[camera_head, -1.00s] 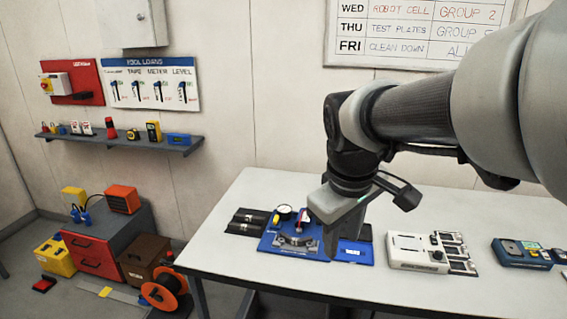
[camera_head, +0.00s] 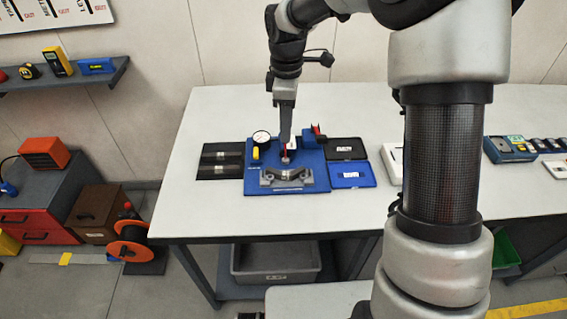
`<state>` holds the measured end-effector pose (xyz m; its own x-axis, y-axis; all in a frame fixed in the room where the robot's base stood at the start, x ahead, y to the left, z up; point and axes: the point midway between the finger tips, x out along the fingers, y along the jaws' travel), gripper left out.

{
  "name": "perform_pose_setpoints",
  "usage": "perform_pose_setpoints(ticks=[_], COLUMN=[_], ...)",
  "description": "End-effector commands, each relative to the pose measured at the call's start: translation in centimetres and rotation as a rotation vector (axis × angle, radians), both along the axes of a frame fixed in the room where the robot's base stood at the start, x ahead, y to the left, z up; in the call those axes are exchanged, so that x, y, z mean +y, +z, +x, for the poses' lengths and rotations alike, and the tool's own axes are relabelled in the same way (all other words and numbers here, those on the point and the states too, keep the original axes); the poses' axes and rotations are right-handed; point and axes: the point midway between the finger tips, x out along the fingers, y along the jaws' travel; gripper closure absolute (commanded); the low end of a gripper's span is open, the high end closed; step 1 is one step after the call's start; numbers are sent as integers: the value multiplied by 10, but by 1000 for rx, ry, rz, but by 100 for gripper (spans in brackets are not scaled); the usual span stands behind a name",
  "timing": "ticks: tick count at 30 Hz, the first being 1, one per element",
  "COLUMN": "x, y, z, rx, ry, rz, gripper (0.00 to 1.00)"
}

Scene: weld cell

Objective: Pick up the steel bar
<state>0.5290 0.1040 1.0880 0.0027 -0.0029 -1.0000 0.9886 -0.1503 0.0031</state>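My gripper (camera_head: 285,138) points down over the blue fixture board (camera_head: 316,184) on the white table. It is seen edge-on and small, so I cannot tell whether its fingers are open or shut, or whether they touch anything. A grey angled holder (camera_head: 287,178) sits at the front of the board, with a short lighter piece at its middle. A round dial gauge (camera_head: 261,137) stands at the board's back left. A black mat (camera_head: 221,160) left of the board carries small metallic-looking pieces. I cannot tell which piece is the steel bar.
A black tray (camera_head: 345,148) and a blue tray (camera_head: 351,174) lie right of the board. A red-and-black item (camera_head: 318,134) stands near the board's back right. A blue meter (camera_head: 510,149) is farther right. The table's (camera_head: 200,217) front left is clear. A grey bin (camera_head: 276,262) is underneath.

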Motion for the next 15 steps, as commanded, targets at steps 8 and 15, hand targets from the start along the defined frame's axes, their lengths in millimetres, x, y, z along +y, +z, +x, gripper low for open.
perform_pose_setpoints(ticks=[8, 15], x=[1, 2], y=[-37, -89], z=[0, 0], rx=[10, 10], ry=[14, 13], rz=[1, 1], gripper=[65, 65])
